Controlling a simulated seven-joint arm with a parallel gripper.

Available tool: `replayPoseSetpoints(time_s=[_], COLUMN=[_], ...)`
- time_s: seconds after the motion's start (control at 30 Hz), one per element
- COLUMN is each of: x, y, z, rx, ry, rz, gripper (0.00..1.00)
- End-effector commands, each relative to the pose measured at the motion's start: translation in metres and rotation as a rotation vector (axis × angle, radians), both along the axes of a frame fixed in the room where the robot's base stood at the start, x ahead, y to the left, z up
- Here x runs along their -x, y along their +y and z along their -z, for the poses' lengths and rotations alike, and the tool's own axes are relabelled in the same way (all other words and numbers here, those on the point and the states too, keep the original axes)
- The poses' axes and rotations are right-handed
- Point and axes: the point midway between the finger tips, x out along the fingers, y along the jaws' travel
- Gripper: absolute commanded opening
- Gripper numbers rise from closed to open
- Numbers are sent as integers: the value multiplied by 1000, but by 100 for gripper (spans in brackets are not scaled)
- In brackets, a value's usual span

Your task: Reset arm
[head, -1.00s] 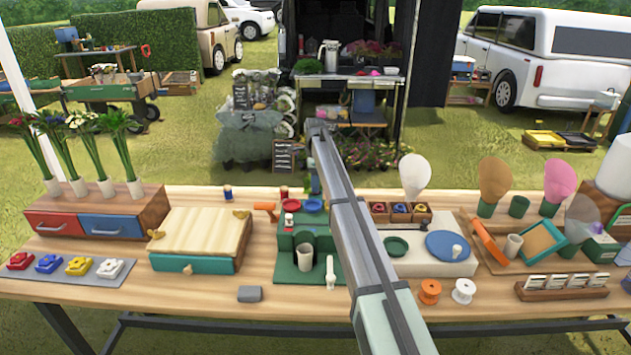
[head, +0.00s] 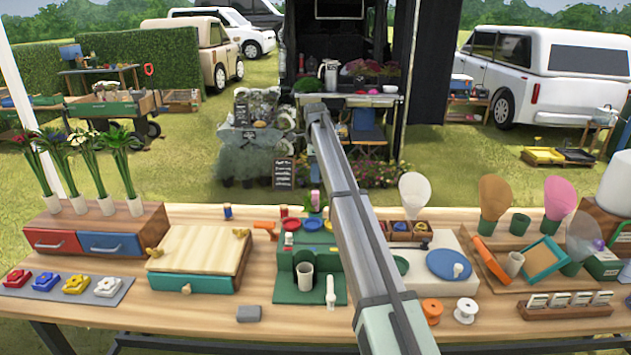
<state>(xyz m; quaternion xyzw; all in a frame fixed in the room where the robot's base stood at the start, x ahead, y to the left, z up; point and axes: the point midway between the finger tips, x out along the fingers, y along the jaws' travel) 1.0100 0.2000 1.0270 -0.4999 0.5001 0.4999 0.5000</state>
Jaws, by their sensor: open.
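My arm (head: 355,215) reaches from the bottom edge, right of centre, up and away over the middle of the table. Its far end shows in front of the flower stall in the background. No gripper fingers can be made out, and no held thing shows. The arm hides part of the table between the green stand (head: 293,290) and the white board (head: 455,286). The wooden table (head: 200,318) holds the work things.
Left are vases with flowers (head: 105,175), a drawer box (head: 105,232) and a wooden-topped teal box (head: 205,250). Right are a blue disc (head: 447,264), spools (head: 466,310), paper cones (head: 560,198) and a card rack (head: 565,306).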

Motion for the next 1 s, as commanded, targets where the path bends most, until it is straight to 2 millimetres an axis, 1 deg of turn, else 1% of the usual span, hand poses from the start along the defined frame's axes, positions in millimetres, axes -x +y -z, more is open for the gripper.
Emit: replayPoseSetpoints(time_s=[0.17, 0.47, 0.57, 0.67, 0.77, 0.8, 0.87, 0.9, 0.97, 1.0], x=[0, 0, 1, 5, 12, 17, 23, 28, 37, 43], y=[0, 0, 8, 33, 73, 93, 123, 144, 173, 193], z=[-7, -8, -6, -1, 8, 11, 18, 22, 27, 30], rx=[0, 0, 5, 23, 57, 73, 100, 119, 147, 166], ry=[0, 0, -6, -28, -66, -84, -113, -133, -162, -182], rz=[0, -1, -17, -76, -178, -229, -308, -362, -444, -499], gripper=[59, 59, 59, 59, 59, 59, 59, 59, 59, 59])
